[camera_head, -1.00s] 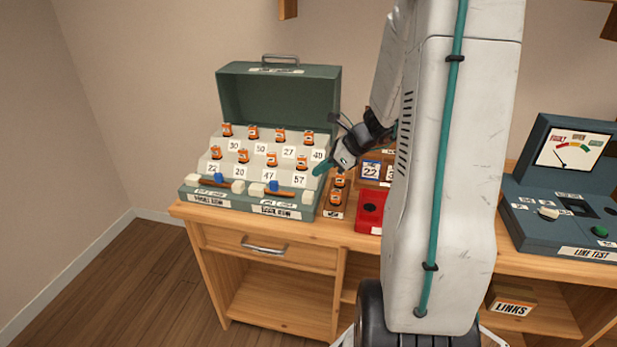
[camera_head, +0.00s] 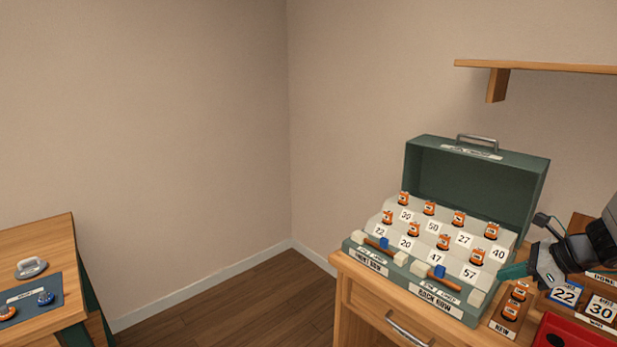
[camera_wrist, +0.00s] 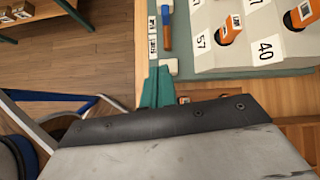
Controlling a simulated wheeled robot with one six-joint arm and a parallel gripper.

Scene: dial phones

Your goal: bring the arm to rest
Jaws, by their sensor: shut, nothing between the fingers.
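My gripper (camera_head: 514,272) has teal fingers and is shut and empty. In the head view it is at the right, by the right front corner of the green case (camera_head: 478,151). In the wrist view my shut fingers (camera_wrist: 157,88) show beside the case's front right edge. I cannot tell whether they touch it. The arm behind the gripper runs off the right edge of the head view.
The open case holds several orange parts on numbered steps. A red tray (camera_head: 562,335) and number cards (camera_head: 565,293) lie close to the gripper. A shelf (camera_head: 540,67) is above. Another table (camera_head: 45,245) stands at the left, with open floor between.

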